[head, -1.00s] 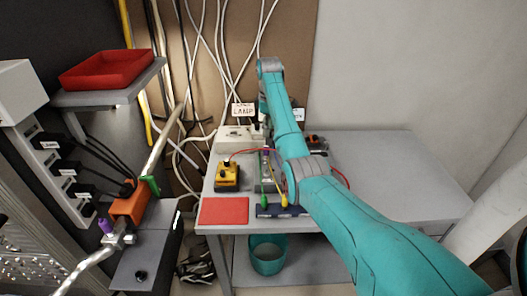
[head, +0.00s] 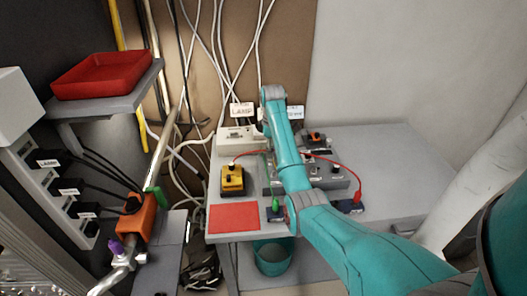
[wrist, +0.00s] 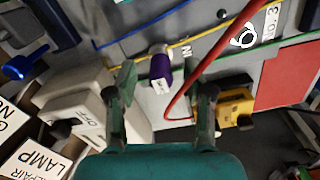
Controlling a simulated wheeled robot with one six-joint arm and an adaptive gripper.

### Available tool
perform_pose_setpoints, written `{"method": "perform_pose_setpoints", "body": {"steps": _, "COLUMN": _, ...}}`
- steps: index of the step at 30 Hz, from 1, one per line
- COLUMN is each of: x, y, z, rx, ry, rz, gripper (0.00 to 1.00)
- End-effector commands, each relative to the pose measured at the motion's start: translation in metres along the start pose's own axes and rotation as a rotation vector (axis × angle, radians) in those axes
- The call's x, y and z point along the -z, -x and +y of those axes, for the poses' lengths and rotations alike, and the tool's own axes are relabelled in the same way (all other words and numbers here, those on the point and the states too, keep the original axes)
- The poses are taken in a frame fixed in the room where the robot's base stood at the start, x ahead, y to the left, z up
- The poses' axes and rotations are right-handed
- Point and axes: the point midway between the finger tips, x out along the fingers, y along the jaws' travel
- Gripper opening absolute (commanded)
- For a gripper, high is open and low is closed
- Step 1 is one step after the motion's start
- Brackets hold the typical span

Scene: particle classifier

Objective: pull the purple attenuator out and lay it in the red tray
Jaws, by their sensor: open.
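The purple attenuator (wrist: 160,66) is a short purple cylinder with a white end and a small white tag. It sits on a grey panel marked "IN" in the wrist view. My gripper (wrist: 158,74) is open, its two fingers spread on either side of the attenuator in the picture; I see no clear contact. In the head view my arm hides the gripper and the attenuator. The red tray (head: 98,88) stands on a grey shelf at the upper left. Another purple part (head: 116,247) shows on the pipe at the lower left.
A red cable (wrist: 186,75) loops close to the right finger. A yellow box (head: 233,181) with a black knob and a flat red mat (head: 234,219) lie on the grey table. A white switch box (wrist: 75,100) is beside the left finger. A teal bin (head: 272,260) stands below.

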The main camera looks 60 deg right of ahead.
Motion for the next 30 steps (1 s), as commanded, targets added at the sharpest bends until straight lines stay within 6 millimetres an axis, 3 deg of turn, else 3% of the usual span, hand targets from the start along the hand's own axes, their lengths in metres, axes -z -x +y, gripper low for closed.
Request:
{"method": "perform_pose_setpoints", "body": {"steps": 8, "x": -0.002, "y": -0.002, "z": -0.001, "rx": 0.0, "ry": 0.0, "rz": 0.0, "gripper": 0.52}}
{"method": "perform_pose_setpoints", "body": {"steps": 14, "x": -0.002, "y": -0.002, "z": -0.001, "rx": 0.0, "ry": 0.0, "rz": 0.0, "gripper": 0.02}}
{"method": "perform_pose_setpoints", "body": {"steps": 15, "x": -0.002, "y": -0.002, "z": -0.001, "rx": 0.0, "ry": 0.0, "rz": 0.0, "gripper": 0.0}}
{"method": "perform_pose_setpoints", "body": {"steps": 30, "x": 0.006, "y": 0.008, "z": 0.003, "rx": -0.003, "ry": 0.001, "rz": 0.001, "gripper": 0.0}}
